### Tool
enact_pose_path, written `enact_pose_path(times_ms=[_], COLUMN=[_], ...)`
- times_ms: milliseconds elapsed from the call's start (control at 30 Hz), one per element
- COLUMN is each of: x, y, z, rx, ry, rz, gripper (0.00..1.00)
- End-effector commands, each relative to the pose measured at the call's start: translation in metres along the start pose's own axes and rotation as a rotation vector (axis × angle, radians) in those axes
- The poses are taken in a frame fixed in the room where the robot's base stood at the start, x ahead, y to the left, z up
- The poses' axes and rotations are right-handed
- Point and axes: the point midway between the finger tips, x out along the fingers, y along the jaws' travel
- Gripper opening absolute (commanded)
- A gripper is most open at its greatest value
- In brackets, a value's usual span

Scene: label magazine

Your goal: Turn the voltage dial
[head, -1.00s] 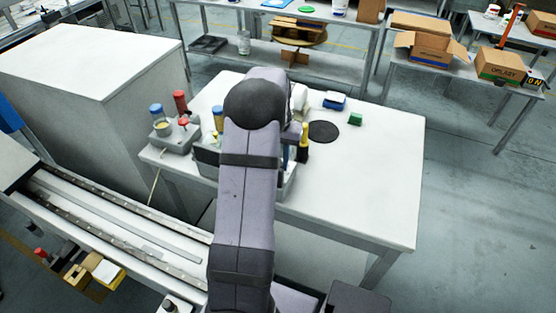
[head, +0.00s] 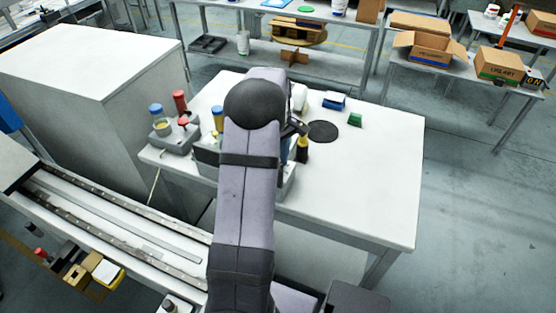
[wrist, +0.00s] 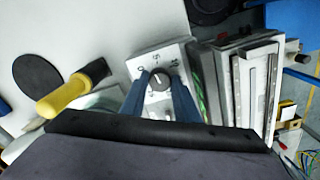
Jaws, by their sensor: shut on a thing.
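The voltage dial (wrist: 158,80) is a small dark round knob with a pale pointer line. It sits on a white panel (wrist: 150,61) with printed marks around it, in the middle of the wrist view. My gripper (wrist: 160,84) has its two blue fingers on either side of the knob, shut on it. In the head view my arm hides the dial and the fingers.
A yellow and black handle (wrist: 72,88) is close left of my gripper in the wrist view. A black disc (head: 323,131), a green block (head: 355,119) and a blue-and-white box (head: 334,101) are on the white table (head: 375,190). The table's right side is clear.

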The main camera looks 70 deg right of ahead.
Motion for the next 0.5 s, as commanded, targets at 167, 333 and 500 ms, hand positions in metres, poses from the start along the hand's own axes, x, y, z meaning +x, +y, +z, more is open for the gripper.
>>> enact_pose_path(times_ms=[167,333,500], x=[-0.0011,-0.0011,-0.0011], y=[0.001,0.0013,0.0016], z=[-0.0006,-0.0007,-0.0008], rx=[-0.168,-0.326,-0.466], ry=[0.002,0.002,0.002], rz=[0.002,0.002,0.003], gripper=[0.06,0.06,0.06])
